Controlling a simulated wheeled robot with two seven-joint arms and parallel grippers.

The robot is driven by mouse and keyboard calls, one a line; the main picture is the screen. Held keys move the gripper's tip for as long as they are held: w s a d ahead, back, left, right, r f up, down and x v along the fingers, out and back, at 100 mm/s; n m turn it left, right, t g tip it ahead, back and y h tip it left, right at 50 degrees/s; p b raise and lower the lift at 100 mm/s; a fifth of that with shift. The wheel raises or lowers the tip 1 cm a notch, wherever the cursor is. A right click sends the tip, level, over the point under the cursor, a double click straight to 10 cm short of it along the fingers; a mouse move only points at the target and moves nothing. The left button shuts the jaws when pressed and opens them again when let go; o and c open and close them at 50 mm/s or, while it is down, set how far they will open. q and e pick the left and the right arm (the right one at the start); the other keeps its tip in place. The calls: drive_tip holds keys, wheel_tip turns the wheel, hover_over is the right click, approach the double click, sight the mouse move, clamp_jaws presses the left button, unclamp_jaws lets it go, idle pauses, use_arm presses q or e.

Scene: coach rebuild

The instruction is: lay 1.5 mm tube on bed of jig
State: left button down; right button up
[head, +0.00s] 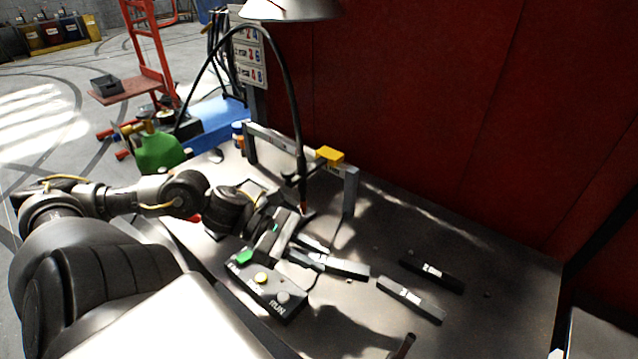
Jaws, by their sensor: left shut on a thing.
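My left gripper (288,238) reaches in from the left, low over the bench, and is shut on what looks like a grey tube; its jaws hide much of the grip. A grey labelled bar (345,267) lies just right of the gripper, and I cannot tell whether it is the held piece. Another grey labelled bar (410,299) and a black labelled bar (432,273) lie farther right. The labels are too small to read. A grey gantry frame (350,190) with a yellow block (330,155) stands behind the gripper. The jig bed is not clearly distinguishable. My right gripper is out of view.
A control box (268,287) marked RUN, with several buttons, sits in front of the gripper. A red wall (430,100) closes the back. The bench's right end (510,280) is mostly clear.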

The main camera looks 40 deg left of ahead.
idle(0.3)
use_arm(q)
drive_tip(key=w+d+f+n+t+y, duration=0.1)
drive_tip(key=w+d+n+t, duration=0.1)
drive_tip(key=w+d, duration=0.5)
drive_tip(key=w, duration=0.3)
drive_tip(key=shift+w, duration=0.3)
